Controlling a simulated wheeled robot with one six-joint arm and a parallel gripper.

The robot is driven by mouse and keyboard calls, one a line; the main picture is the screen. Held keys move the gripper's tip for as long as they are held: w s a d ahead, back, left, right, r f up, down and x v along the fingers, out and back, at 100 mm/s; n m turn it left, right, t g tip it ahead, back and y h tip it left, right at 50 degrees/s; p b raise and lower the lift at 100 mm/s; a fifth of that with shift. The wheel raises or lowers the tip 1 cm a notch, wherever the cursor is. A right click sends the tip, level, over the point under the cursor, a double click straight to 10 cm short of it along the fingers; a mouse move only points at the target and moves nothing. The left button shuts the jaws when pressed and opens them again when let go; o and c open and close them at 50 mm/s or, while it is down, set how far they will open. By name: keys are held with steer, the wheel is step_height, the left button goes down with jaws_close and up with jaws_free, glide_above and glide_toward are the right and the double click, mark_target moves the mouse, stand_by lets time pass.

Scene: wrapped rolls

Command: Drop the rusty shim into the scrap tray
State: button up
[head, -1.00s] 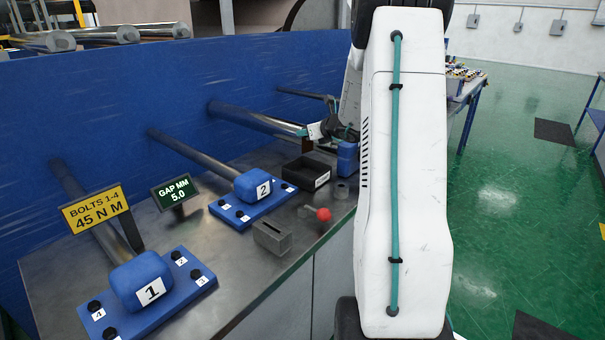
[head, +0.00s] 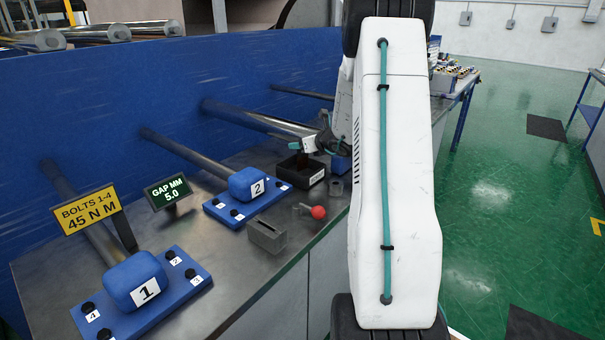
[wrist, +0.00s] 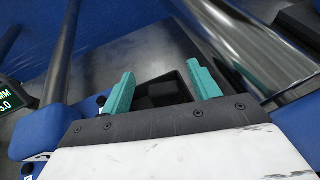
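The scrap tray (head: 315,180) is a small black open box with a white label, on the bench near my arm. My gripper (head: 301,151) is low over it. A small brownish piece, likely the rusty shim (head: 303,161), shows just under the fingers at the tray's opening; I cannot tell whether it rests on the tray floor. In the wrist view, the two teal fingers of my gripper (wrist: 161,70) stand wide apart, with the dark tray (wrist: 160,90) between and beyond them. No shim can be made out between them there.
Blue block 2 (head: 247,183) and a grey slotted block (head: 267,235) are left of the tray. A red-knobbed part (head: 318,212) is in front of it. Metal rollers (head: 255,118) run out from the blue wall (head: 110,110) behind.

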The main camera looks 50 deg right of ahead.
steer(key=v, duration=0.7)
steer(key=shift+s, duration=0.35)
steer(key=shift+r, duration=0.15)
